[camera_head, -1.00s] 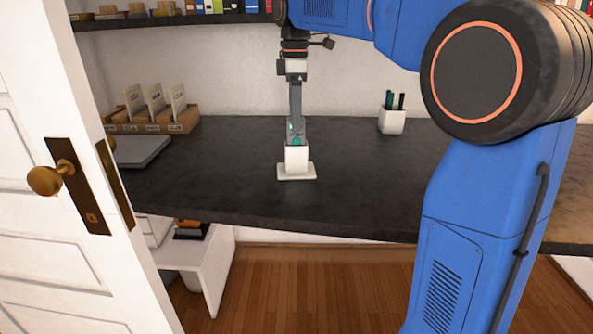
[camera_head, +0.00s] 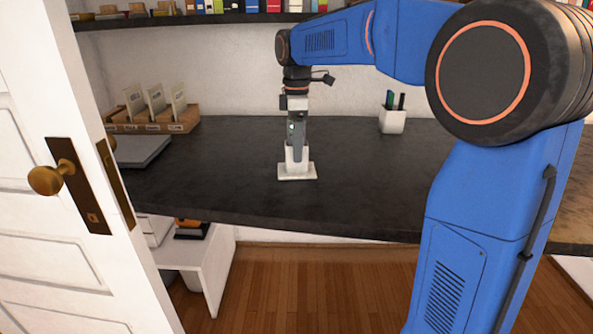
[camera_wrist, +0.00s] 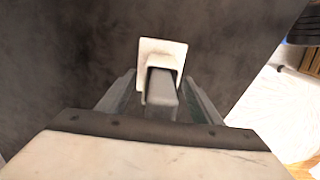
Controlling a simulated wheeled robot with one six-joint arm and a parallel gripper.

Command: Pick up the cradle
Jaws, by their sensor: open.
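The white cradle (camera_head: 297,172) stands upright on the dark desk, with a flat square base and a raised socket. In the wrist view the cradle (camera_wrist: 163,46) is just beyond my fingers. A grey bar-shaped piece (camera_wrist: 161,88) rises from its socket toward my palm. My gripper (camera_head: 297,156) points straight down over the cradle, its fingertips at about socket height. In the wrist view my gripper (camera_wrist: 160,80) is open, one finger on each side of the grey piece, with small gaps. The socket's inside is mostly hidden.
A white pen cup (camera_head: 392,121) stands to the right. A card-file box (camera_head: 153,121) and a closed grey laptop-like slab (camera_head: 142,150) are at the left. A white door (camera_head: 40,250) is at the near left. The desk (camera_head: 225,185) around the cradle is clear.

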